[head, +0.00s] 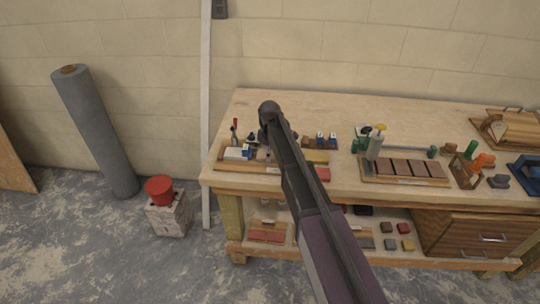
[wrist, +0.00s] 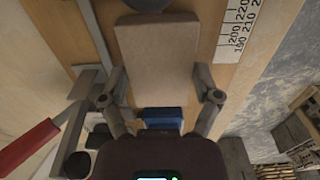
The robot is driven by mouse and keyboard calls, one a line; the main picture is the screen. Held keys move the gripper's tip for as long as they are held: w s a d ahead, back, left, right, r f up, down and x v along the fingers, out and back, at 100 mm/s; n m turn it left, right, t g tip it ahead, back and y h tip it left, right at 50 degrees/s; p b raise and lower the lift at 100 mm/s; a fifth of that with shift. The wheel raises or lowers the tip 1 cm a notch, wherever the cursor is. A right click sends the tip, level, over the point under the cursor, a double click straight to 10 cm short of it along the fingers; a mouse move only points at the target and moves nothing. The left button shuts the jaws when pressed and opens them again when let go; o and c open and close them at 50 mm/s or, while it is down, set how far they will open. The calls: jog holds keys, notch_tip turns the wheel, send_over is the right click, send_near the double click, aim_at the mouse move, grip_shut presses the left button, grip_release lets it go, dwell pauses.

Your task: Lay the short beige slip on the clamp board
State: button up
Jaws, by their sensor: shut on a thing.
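The short beige slip (wrist: 160,50) is between the two fingers of my gripper (wrist: 160,74) in the wrist view, and the fingers are shut on its sides. Behind it is the wooden clamp board (wrist: 205,25), with a printed scale strip along one edge. A clamp with a red handle (wrist: 30,145) shows at the left of the wrist view. In the head view the clamp board (head: 235,166) lies at the left end of the bench. My arm hides my gripper and the held slip there. I cannot tell whether the slip touches the board.
Orange and blue tools are farther right. A shelf below holds more slips. A red tub (head: 159,189) stands on a block on the floor.

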jog(key=shift+f, duration=0.15)
jog(key=o, duration=1.1)
jog(key=shift+r, duration=0.2)
notch_tip(320, 180, up, 12)
jog(key=p, duration=1.2)
dwell(0.4)
